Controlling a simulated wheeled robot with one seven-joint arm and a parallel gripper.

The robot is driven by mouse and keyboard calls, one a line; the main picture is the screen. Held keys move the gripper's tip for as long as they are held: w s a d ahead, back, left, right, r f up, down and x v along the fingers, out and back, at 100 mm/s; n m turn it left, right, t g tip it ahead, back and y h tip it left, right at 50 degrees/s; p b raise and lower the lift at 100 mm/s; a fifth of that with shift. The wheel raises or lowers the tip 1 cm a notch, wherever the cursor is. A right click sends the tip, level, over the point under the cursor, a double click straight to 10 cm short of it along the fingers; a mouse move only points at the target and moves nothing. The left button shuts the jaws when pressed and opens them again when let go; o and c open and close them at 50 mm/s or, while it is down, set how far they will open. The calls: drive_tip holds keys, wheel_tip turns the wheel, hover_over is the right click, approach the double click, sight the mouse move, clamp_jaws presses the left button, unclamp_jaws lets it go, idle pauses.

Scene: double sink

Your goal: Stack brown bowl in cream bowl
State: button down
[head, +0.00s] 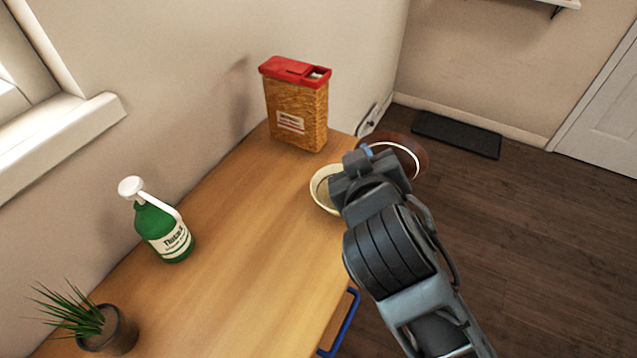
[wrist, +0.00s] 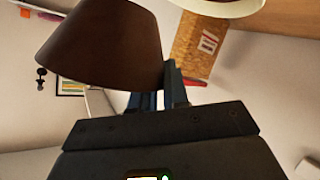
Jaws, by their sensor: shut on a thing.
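The brown bowl (head: 420,157) is held by my gripper (head: 366,158) near the far right corner of the wooden counter. In the head view it shows beyond and to the right of the gripper, partly hidden by it. The wrist view shows the brown bowl (wrist: 100,45) large at the upper left, with my gripper (wrist: 170,88) shut on its edge. The cream bowl (head: 321,191) is at the counter's right edge, left of the gripper and partly hidden by it. Its rim also shows at the top of the wrist view (wrist: 220,8). The two bowls appear apart.
A red-lidded cereal box (head: 297,110) stands on the counter (head: 235,235) just behind the cream bowl. A green bottle (head: 163,232) and a potted plant (head: 108,330) stand further left. A blue handle (head: 345,322) juts from the counter's front. The middle of the counter is clear.

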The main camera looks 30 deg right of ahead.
hover_over(315, 181)
drive_tip(key=s+a, duration=0.1)
drive_tip(key=s, duration=0.1)
drive_tip(key=f, duration=0.4)
drive_tip(key=shift+s+f+p, duration=0.2)
drive_tip(key=shift+f+p, duration=0.05)
drive_tip(key=shift+p, duration=0.05)
drive_tip(key=shift+f, duration=2.1)
drive_tip(key=c, duration=1.1)
unclamp_jaws()
drive_tip(key=shift+s+f, duration=0.1)
drive_tip(key=shift+s+a, duration=0.25)
drive_tip(key=shift+s, duration=0.05)
drive_tip(key=v, duration=0.3)
drive_tip(key=b+v, duration=0.1)
drive_tip(key=v, duration=0.7)
drive_tip(key=shift+r, duration=0.4)
